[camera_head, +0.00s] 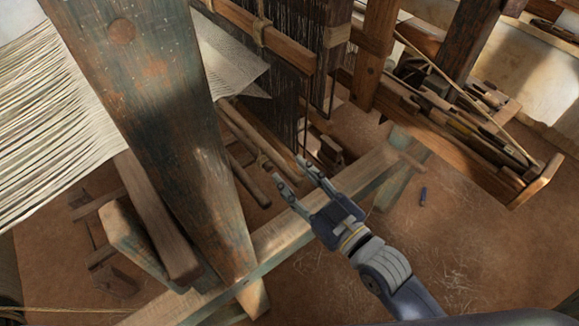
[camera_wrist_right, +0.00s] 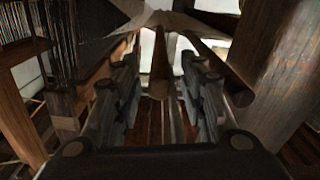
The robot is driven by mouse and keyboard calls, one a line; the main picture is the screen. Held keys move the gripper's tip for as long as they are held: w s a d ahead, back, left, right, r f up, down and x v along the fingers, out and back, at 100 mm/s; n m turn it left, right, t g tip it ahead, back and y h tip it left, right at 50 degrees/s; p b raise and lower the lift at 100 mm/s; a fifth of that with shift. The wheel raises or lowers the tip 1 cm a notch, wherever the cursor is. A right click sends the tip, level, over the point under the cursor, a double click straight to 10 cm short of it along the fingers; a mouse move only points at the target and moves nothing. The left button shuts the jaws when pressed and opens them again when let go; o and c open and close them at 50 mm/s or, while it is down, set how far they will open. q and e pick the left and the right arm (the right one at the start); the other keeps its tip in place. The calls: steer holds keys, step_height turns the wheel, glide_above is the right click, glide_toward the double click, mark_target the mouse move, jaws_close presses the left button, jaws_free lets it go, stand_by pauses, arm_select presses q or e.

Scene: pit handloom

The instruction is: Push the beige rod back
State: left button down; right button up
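Several brownish-beige rods lie side by side under the loom. In the head view one long rod (camera_head: 262,140) ends close to the fingertips of my right gripper (camera_head: 293,174), and a shorter rod (camera_head: 248,186) lies to its left. In the right wrist view a rod (camera_wrist_right: 159,70) shows end-on between the two open fingers, and a thicker one (camera_wrist_right: 228,80) sits right of them. My right gripper is open, with nothing clasped. I cannot tell whether it touches a rod, or which rod the task means. My left gripper is not in view.
A thick worn post (camera_head: 165,120) stands left of the gripper. A low cross beam (camera_head: 290,228) runs beneath my right arm. Dark hanging threads (camera_head: 285,110) are just behind the fingertips. A wooden frame (camera_head: 450,110) stands at upper right. The earth floor at lower right is mostly clear.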

steer(key=shift+x, duration=1.05)
